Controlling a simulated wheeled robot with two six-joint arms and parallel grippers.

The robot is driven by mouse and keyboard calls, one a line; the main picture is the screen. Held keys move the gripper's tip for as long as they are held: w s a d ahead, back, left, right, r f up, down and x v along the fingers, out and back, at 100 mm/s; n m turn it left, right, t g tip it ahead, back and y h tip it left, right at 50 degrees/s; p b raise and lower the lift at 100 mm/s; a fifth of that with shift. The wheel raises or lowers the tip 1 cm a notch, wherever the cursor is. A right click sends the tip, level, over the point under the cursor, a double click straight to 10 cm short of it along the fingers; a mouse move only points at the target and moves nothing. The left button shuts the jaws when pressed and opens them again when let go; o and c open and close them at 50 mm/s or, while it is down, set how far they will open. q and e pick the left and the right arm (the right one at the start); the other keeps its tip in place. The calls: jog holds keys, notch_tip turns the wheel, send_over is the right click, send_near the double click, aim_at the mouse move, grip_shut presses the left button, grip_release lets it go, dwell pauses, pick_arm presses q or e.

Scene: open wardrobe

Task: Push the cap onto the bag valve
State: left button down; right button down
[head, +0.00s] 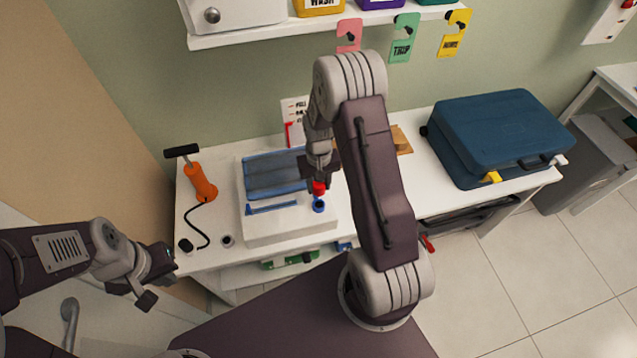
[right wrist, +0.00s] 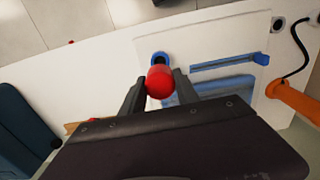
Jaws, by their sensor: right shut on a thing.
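The red cap (head: 319,188) is held between the fingertips of my right gripper (head: 320,180). In the right wrist view the red cap (right wrist: 159,84) sits between the two dark fingers. The blue ring-shaped bag valve (head: 318,206) is on the white block, just in front of the cap; it also shows in the right wrist view (right wrist: 159,58), partly covered by the cap. I cannot tell whether they touch. The blue bag (head: 275,172) lies flat on the block. My left gripper (head: 150,281) hangs empty at the left, its fingers apart.
The white block (head: 290,229) rests on the white table. An orange hand pump (head: 201,182) with a black hose stands left of it. A blue suitcase (head: 505,132) is at the right. A shelf (head: 290,31) with hanging tags is above.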

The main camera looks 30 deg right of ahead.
aim_at(319, 194)
notch_tip(319, 194, down, 5)
jog(key=b, duration=0.3)
jog(key=shift+f, duration=0.1)
dwell(1.6)
jog(key=shift+f+b, duration=0.8)
jog(key=shift+f, duration=0.65)
jog(key=c, duration=0.8)
grip_release()
jog(key=shift+c, duration=0.2)
notch_tip(319, 194, up, 9)
jog(key=shift+r, duration=0.1)
